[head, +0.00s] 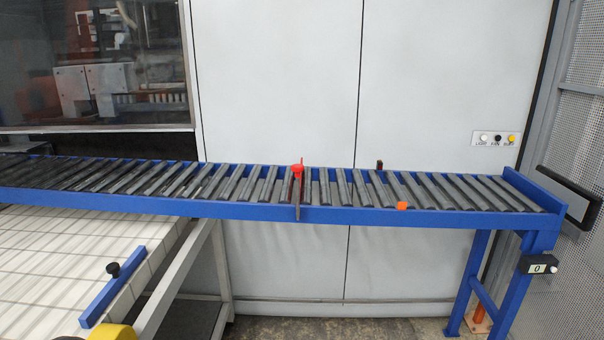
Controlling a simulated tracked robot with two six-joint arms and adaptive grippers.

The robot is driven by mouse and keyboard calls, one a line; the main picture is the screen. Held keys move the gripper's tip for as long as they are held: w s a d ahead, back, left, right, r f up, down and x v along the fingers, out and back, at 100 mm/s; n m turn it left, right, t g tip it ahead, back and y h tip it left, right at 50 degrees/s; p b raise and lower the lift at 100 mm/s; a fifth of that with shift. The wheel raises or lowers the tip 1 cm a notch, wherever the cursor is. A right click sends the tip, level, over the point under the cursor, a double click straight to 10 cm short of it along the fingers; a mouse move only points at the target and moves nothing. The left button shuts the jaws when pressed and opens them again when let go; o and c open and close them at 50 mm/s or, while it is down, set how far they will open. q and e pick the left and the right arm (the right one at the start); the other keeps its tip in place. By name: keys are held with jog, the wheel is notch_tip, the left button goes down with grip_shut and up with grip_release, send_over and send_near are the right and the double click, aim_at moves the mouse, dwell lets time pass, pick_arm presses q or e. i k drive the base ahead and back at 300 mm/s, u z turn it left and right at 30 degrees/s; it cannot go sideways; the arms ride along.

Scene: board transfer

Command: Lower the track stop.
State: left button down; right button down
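A roller track (350,215) with blue side rails and grey rollers runs across the view. A thin grey upright piece with a red top (298,168) stands at the middle of the track, rising above the rollers and reaching below the front rail. It looks like the track stop, in a raised position. A small orange piece (402,206) sits on the front rail to its right. A small dark upright piece (379,165) stands at the back rail. Neither of my grippers is in view.
A blue bar with a black knob (113,287) lies over the white slatted surface (50,260) at lower left. A small box marked 0 (538,268) is on the track's right leg. The rollers carry no board.

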aim_at(297, 169)
jog(key=k, duration=0.5)
jog(key=z, duration=0.4)
jog(key=i, duration=1.8)
jog(key=u, duration=0.45)
